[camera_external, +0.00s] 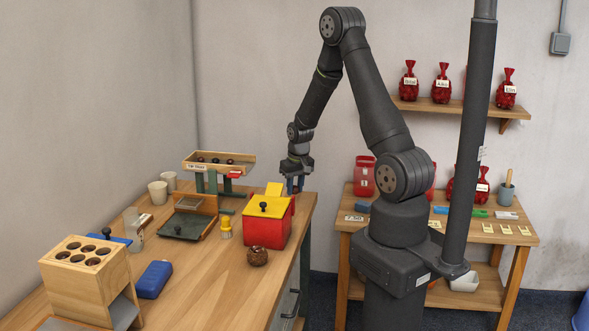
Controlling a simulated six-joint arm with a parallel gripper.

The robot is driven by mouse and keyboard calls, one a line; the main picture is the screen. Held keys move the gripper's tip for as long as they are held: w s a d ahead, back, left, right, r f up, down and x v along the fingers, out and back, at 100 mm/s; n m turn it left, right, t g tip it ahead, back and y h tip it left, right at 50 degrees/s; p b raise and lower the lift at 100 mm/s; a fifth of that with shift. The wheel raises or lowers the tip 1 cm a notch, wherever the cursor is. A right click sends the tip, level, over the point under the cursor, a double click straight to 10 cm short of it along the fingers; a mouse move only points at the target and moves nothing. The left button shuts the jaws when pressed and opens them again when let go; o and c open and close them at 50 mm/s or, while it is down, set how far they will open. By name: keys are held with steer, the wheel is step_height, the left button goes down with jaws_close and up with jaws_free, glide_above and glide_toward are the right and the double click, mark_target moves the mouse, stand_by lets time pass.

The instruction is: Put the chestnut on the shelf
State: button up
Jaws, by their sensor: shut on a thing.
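My gripper (295,186) is pointing down over the far right edge of the wooden workbench, right of the raised wooden tray. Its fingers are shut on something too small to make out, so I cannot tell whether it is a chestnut. The raised wooden tray (237,172) on green supports holds several small dark round things (215,160) that look like chestnuts; its front label is hard to read. A rough brown ball (257,256) lies on the bench in front of the red box. A wall shelf (430,104) at the right bears red tied bags.
A red box with a yellow lid (265,220) stands on the bench near my gripper. A holed wooden block (90,272), a blue case (154,279), a yellow bottle (226,228) and cups (158,192) stand left. A side table (515,233) holds red bags and small items.

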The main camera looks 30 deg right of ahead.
steer(key=s+d+f+m, duration=0.1)
steer(key=s+d+m, duration=0.15)
steer(key=d, duration=1.15)
steer(key=s+d+f+m, duration=0.2)
steer(key=s+d, duration=0.1)
steer(key=d, duration=1.1)
steer(key=s+d+f+m+h, duration=0.1)
steer(key=s+d+m, duration=0.1)
steer(key=s+d, duration=0.8)
steer(key=s+d+f+m, duration=0.2)
steer(key=s+d, duration=0.8)
steer(key=d, duration=0.1)
steer(key=shift+g, duration=0.3)
steer(key=w+f, duration=0.2)
steer(key=w, duration=0.1)
steer(key=w+f, duration=0.2)
steer(key=w, duration=0.2)
steer(key=w+a+f, duration=0.1)
steer(key=w+f, duration=0.1)
steer(key=w, duration=0.2)
steer(key=shift+a+f, duration=0.1)
steer(key=shift+f, duration=0.1)
steer(key=shift+w+f, duration=0.1)
steer(key=shift+f, duration=1.95)
steer(key=shift+f, duration=0.1)
steer(key=o, duration=0.9)
steer(key=shift+o, duration=0.2)
